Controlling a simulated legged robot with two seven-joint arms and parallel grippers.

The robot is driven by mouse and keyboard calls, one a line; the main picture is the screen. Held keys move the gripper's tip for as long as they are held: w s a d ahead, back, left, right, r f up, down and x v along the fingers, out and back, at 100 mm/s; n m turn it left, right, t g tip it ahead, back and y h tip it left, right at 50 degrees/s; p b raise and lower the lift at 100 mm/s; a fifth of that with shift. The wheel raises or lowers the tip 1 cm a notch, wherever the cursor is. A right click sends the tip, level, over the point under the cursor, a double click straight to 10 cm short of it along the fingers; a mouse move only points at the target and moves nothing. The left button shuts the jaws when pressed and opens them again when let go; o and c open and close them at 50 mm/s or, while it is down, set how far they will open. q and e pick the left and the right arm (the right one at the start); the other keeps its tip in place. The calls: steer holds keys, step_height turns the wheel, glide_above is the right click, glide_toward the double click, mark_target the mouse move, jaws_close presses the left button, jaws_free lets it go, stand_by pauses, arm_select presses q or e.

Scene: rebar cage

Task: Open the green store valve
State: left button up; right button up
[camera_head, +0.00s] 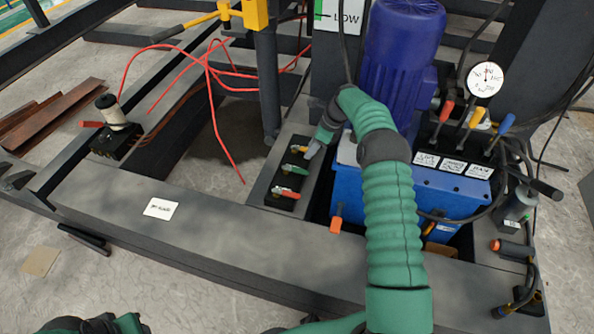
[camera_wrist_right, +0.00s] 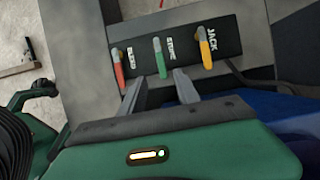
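The green store valve handle (camera_head: 295,170) sits between the yellow jack handle (camera_head: 299,149) and the red bleed handle (camera_head: 286,194) on a dark valve block. I cannot tell whether a finger touches the handle. In the head view, the right gripper (camera_head: 312,149) is beside the yellow and green handles, partly hidden by its arm. My left gripper's fingers do not show.
The yellow handle (camera_wrist_right: 206,50) and red handle (camera_wrist_right: 118,70) stand close on either side. A blue pump unit (camera_head: 450,193) with a motor (camera_head: 400,50) and gauge (camera_head: 486,79) is at right. The beam's left part is mostly clear.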

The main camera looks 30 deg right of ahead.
mark_target(297, 169)
steer(key=b+x, duration=0.5)
steer(key=x, duration=0.7)
steer(key=shift+d+f, duration=0.1)
steer(key=shift+f, duration=0.1)
steer(key=shift+r, duration=0.1)
jaws_close()
stand_by(0.6)
